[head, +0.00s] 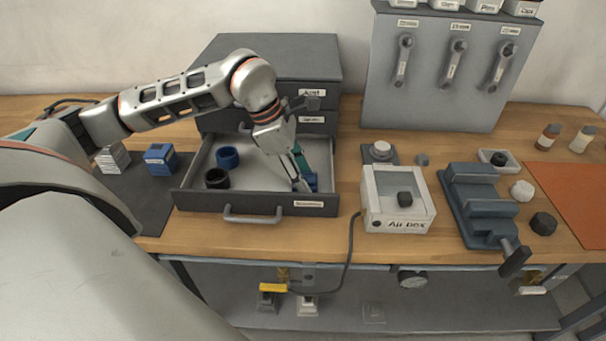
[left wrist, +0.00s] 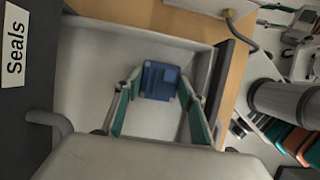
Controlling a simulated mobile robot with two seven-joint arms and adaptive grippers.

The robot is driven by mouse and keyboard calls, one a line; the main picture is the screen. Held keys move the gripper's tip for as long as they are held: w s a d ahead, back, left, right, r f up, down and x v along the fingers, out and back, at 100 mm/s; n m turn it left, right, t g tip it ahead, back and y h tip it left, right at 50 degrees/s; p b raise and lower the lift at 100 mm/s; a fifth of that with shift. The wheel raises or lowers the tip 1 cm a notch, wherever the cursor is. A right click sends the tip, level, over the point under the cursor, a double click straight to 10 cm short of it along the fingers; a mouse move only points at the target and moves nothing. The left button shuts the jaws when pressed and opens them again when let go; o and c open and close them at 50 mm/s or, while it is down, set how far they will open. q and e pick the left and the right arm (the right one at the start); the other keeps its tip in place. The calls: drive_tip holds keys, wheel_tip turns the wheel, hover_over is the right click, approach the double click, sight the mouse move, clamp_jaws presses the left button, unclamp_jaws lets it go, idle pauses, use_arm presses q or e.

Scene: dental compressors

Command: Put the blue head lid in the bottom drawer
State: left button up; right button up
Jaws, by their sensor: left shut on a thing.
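The bottom drawer (head: 278,208) of the dark cabinet is pulled open. My left gripper (head: 303,180) reaches down into its right side, near the front corner. It is shut on the blue head lid (head: 312,181), which shows between the teal fingers of the gripper (left wrist: 158,92) in the left wrist view as a blue blocky piece (left wrist: 160,79). The fingers partly hide the lid in the head view. The lid is within the drawer walls; I cannot tell whether it touches the floor. My right gripper is not in view.
A blue ring (head: 228,157) and a black ring (head: 217,179) lie at the drawer's left. A blue block (head: 160,159) stands on a dark mat left of it. The air box (head: 398,198) and a vise (head: 480,205) stand to the right. A cable (head: 350,250) hangs nearby.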

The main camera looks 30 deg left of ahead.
use_arm(q)
drive_tip(key=shift+f, duration=0.1)
drive_tip(key=o, duration=1.2)
drive_tip(key=shift+r, duration=0.3)
drive_tip(key=p+v, duration=0.1)
drive_tip(key=v, duration=1.1)
drive_tip(key=shift+s+f, duration=0.1)
drive_tip(key=shift+s, duration=0.05)
drive_tip(key=shift+f, duration=0.1)
